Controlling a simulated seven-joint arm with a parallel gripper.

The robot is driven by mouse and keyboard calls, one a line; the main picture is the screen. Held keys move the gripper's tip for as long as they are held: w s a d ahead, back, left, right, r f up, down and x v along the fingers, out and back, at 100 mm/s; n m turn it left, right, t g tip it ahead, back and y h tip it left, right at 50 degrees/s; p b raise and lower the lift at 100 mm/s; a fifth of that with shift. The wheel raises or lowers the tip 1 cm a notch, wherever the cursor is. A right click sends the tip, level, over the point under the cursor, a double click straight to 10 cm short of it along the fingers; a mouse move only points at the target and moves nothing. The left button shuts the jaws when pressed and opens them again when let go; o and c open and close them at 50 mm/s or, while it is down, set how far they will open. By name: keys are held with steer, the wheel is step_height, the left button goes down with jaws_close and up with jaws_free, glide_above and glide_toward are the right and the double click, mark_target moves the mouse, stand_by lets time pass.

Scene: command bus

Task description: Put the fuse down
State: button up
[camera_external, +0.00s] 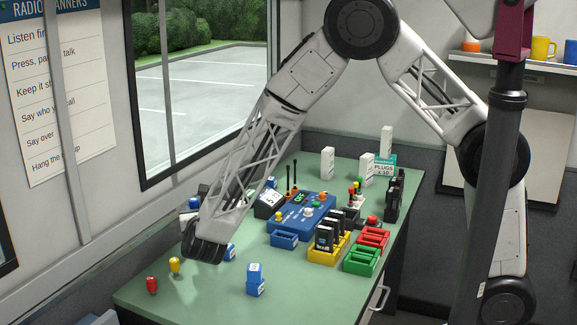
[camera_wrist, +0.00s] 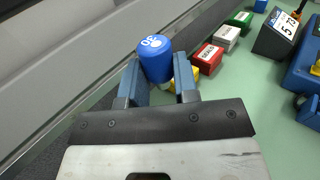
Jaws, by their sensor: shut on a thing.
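My gripper (camera_wrist: 158,76) is shut on a blue fuse (camera_wrist: 154,58) in the wrist view. The fuse has a rounded blue top marked 30 and a paler lower part between the two fingers. In the external view my wrist hangs over the left part of the green table (camera_external: 205,290) and hides the fingers and the held fuse. I cannot tell whether the fuse touches the table. A red fuse-like piece (camera_external: 152,285) and a yellow one (camera_external: 174,265) stand at the table's left end. Something yellow (camera_wrist: 190,73) shows partly behind the held fuse.
Red (camera_wrist: 207,59), white (camera_wrist: 226,38) and green (camera_wrist: 240,19) labelled blocks stand in a row. A blue-and-white block (camera_external: 255,280) stands near the front edge. A blue console (camera_external: 302,215) and yellow (camera_external: 322,257), green (camera_external: 361,262) and red (camera_external: 373,238) trays fill the middle. The front left is mostly clear.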

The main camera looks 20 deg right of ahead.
steer(key=shift+s+a+n+y, duration=0.3)
steer(key=shift+s+a+y, duration=0.15)
steer(key=shift+s+y, duration=0.05)
steer(key=shift+f, duration=0.15)
steer(key=shift+f, duration=3.05)
steer(key=shift+f, duration=1.85)
steer(key=shift+f, duration=0.15)
steer(key=shift+f, duration=0.35)
